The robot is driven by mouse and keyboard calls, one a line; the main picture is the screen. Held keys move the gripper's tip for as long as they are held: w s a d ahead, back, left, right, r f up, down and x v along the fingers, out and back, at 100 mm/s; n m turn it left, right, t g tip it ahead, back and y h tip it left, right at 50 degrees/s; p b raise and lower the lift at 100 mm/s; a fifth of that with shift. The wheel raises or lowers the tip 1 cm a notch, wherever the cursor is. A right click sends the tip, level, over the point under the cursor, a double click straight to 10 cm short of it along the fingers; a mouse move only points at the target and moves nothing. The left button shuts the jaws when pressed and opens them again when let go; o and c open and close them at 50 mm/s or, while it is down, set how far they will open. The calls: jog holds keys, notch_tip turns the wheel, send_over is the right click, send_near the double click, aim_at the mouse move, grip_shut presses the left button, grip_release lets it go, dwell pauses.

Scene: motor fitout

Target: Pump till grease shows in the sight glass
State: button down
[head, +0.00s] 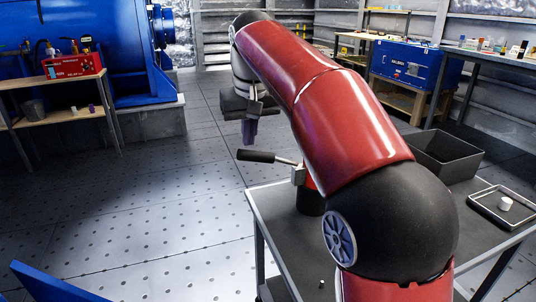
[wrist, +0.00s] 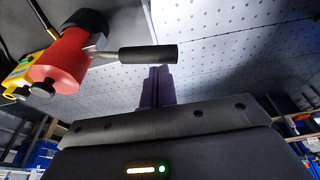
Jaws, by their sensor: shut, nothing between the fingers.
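The grease pump (head: 311,192) stands on the grey table, mostly hidden behind my arm in the head view. In the wrist view its red body (wrist: 68,62) shows with a black end and a yellow part (wrist: 20,80) on its side. Its lever, with a black grip (head: 257,156), sticks out left past the table edge, about level. The grip also shows in the wrist view (wrist: 148,54). My gripper (head: 249,140) is shut and empty, with purple fingers just above the grip; they also show in the wrist view (wrist: 158,72). I cannot tell whether they touch it. I cannot make out the sight glass.
The table (head: 272,222) also bears a dark open bin (head: 441,168) and a tray (head: 478,205) with a small white cup (head: 506,203). A small piece (head: 321,284) lies near its front. The floor to the left is clear. A bench with a red box (head: 73,66) stands far left.

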aim_at(250, 151)
jog(key=shift+s+b+x, duration=0.25)
jog(key=shift+b+x, duration=0.5)
jog(key=shift+x, duration=0.35)
jog(key=shift+s+b+x, duration=0.25)
jog(key=shift+b+x, duration=0.45)
jog(key=shift+x, duration=0.4)
jog(key=p+v, duration=0.2)
jog(key=w+p+v, duration=0.1)
jog(key=p+v, duration=0.4)
jog(key=p, duration=0.1)
jog(key=shift+w+a+r, duration=0.1)
jog(key=shift+w+r, duration=0.25)
jog(key=shift+r, duration=0.15)
jog(key=shift+v, duration=0.85)
jog(key=shift+w, duration=0.15)
jog(key=s+d+f+m+t, duration=0.1)
jog(key=s+d+f, duration=0.4)
jog(key=s, duration=0.4)
jog(key=s+d+f+m+t, duration=0.1)
jog(key=s+d+f, duration=0.2)
jog(key=s+d, duration=0.55)
jog(key=s+d+f+m+t, duration=0.1)
jog(key=s+d+f, duration=0.1)
jog(key=s+f, duration=0.7)
jog(key=shift+h, duration=0.4)
